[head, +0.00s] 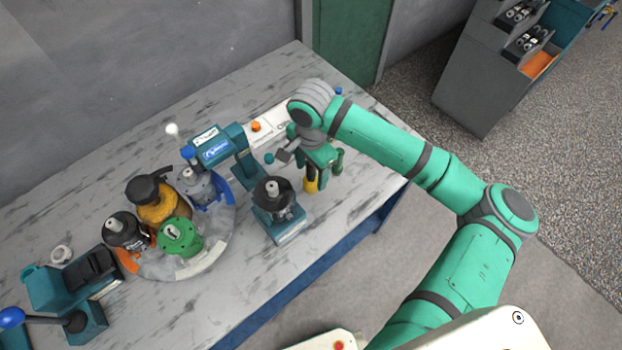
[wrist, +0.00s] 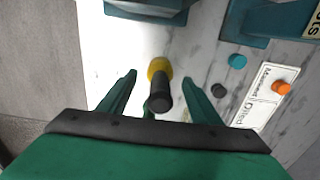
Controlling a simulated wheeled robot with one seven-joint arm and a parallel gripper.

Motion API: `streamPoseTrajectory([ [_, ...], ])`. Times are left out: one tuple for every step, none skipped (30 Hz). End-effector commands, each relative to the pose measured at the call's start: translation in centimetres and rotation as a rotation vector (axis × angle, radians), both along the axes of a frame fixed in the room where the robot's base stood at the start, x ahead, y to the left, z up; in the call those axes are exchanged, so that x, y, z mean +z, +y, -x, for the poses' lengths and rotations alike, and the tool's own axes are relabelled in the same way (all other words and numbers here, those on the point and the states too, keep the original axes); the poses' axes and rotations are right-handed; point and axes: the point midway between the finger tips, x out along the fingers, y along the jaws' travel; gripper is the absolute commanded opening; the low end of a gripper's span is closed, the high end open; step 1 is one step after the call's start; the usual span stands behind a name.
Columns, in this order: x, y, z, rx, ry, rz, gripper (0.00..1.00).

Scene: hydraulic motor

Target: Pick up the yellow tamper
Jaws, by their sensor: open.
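The yellow tamper (wrist: 159,70) has a yellow end and a black handle, and shows near the middle of the wrist view. In the head view only a yellow part of the tamper (head: 311,186) shows below my gripper, and the rest is hidden. My gripper (wrist: 159,78) is open and points down over the table. In the wrist view its green fingers stand on either side of the tamper, with gaps on both sides. I cannot tell how deep the tamper sits between them. In the head view my gripper (head: 323,174) is near the table's right end.
A teal stand with a black portion (head: 275,205) is left of my gripper. A teal press with a white labelled panel (head: 225,148) stands behind it. A round tray (head: 205,265) holds several motor-like parts further left. The marble table's (head: 355,205) right end is mostly clear.

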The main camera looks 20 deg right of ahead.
Motion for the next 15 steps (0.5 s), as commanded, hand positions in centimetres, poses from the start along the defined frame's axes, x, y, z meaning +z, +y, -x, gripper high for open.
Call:
streamPoseTrajectory([
  [-0.7,-0.2,0.2,0.000,0.001,0.000,0.58],
  [-1.1,-0.1,0.1,0.001,0.002,0.000,0.58],
  [-1.6,0.0,0.1,0.001,0.002,0.000,0.58],
  [-1.9,0.0,0.1,0.001,0.001,-0.001,0.58],
  [-2.1,0.0,0.1,0.001,0.001,-0.001,0.58],
  [-2.4,0.0,0.1,0.001,0.001,0.000,0.58],
  [-2.5,0.0,0.1,0.001,0.001,0.000,0.58],
  [-2.6,0.0,0.1,0.001,0.001,0.000,0.58],
  [-2.6,0.0,0.1,0.001,0.000,0.000,0.58],
  [-2.6,0.0,0.1,0.001,0.000,0.000,0.58],
  [-2.6,0.0,0.1,0.001,0.000,0.000,0.58],
  [-2.6,0.0,0.1,0.001,0.000,0.000,0.58],
  [-2.6,0.0,0.1,0.001,0.000,0.000,0.58],
  [-2.6,0.0,0.1,0.001,0.000,0.000,0.58],
  [-2.6,0.0,0.1,0.001,0.000,0.000,0.54],
])
